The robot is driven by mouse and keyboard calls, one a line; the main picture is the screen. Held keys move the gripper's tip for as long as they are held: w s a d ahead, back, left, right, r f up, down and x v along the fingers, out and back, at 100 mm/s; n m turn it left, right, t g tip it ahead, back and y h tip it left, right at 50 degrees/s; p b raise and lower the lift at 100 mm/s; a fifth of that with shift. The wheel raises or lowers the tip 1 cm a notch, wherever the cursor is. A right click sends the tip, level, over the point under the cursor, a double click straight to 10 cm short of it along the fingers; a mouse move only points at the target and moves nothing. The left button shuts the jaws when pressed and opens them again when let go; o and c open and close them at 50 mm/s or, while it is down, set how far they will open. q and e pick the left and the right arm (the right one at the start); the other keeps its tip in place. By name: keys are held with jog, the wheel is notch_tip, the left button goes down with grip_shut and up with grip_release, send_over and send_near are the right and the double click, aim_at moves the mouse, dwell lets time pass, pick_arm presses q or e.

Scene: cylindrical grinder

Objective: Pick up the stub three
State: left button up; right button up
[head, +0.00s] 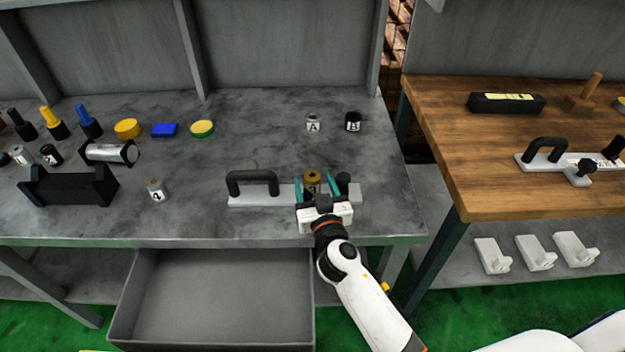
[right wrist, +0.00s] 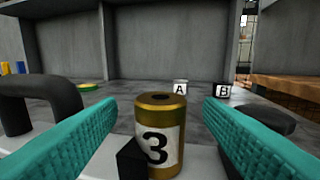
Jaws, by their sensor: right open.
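Stub three is a small gold cylinder with a white label marked 3, seen in the right wrist view (right wrist: 160,130). In the head view the gold stub (head: 312,178) stands upright at the light grey fixture (head: 270,196) with a black handle. My right gripper (head: 317,186) is open, with one teal finger on each side of the stub. In the right wrist view the fingers (right wrist: 160,125) show gaps to both sides of it. A small black block in front hides part of the stub's lower left. My left gripper is not in view.
Stubs A (head: 313,122) and B (head: 353,121) stand behind on the grey bench. Stub 4 (head: 156,190) stands to the left. The black handle (head: 252,182) rises left of the gripper. An open drawer (head: 212,300) juts out below the bench front.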

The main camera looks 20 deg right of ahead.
jog(key=w, duration=0.3)
jog(key=shift+d, duration=0.15)
jog(key=shift+s, duration=0.15)
grip_shut()
jog(key=shift+r, duration=0.1)
